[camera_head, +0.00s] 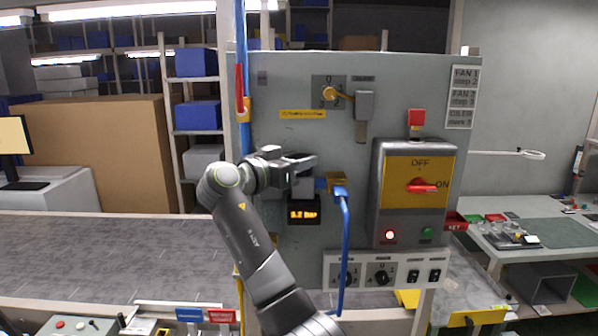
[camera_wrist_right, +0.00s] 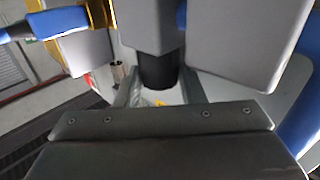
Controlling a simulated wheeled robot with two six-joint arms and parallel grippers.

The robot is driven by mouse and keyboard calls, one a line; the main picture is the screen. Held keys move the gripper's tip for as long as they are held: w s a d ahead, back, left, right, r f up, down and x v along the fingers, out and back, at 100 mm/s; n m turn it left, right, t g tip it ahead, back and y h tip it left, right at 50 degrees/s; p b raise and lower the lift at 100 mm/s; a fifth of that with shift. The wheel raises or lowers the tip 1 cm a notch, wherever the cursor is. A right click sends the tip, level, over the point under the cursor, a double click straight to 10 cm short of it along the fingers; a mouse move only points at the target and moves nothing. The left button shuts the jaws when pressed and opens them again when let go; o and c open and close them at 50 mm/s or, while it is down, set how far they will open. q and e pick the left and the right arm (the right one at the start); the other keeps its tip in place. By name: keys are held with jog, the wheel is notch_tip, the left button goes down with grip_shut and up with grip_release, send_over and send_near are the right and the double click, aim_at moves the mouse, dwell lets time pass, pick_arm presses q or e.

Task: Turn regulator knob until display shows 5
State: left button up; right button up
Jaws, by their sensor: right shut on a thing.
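The regulator is a small grey unit (camera_head: 302,186) on the grey control panel, with blue and brass fittings beside it. My right gripper (camera_head: 303,164) is at its top, shut on the regulator knob, which its fingers mostly hide in the head view. In the right wrist view a short black cylinder (camera_wrist_right: 160,72) shows below a grey block; I cannot tell whether it is part of the knob. The display (camera_head: 303,214) below the regulator is lit orange and seems to read 5.2 bar, but its first digit is blurred. My left gripper is not in view.
A blue hose (camera_head: 346,240) hangs just right of the display. A switch box (camera_head: 413,195) with a red handle stands further right, above a strip of small knobs (camera_head: 380,273). A blue pipe runs down the panel's left edge. The grey conveyor (camera_head: 90,245) lies left.

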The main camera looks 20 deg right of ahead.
jog(key=shift+w+a+m+g+h, duration=0.15)
jog(key=shift+m+g+h, duration=0.55)
jog(key=shift+g, duration=0.4)
jog(key=shift+m+g, duration=0.6)
jog(key=shift+g, duration=0.3)
jog(key=shift+w+f+m+g+h, duration=0.15)
jog(key=shift+m+g+h, duration=0.25)
jog(key=shift+m+g, duration=0.4)
jog(key=o, duration=0.8)
jog(key=shift+o, duration=1)
jog(key=shift+s+r, duration=0.25)
jog(key=shift+w, duration=0.1)
jog(key=shift+r, duration=0.15)
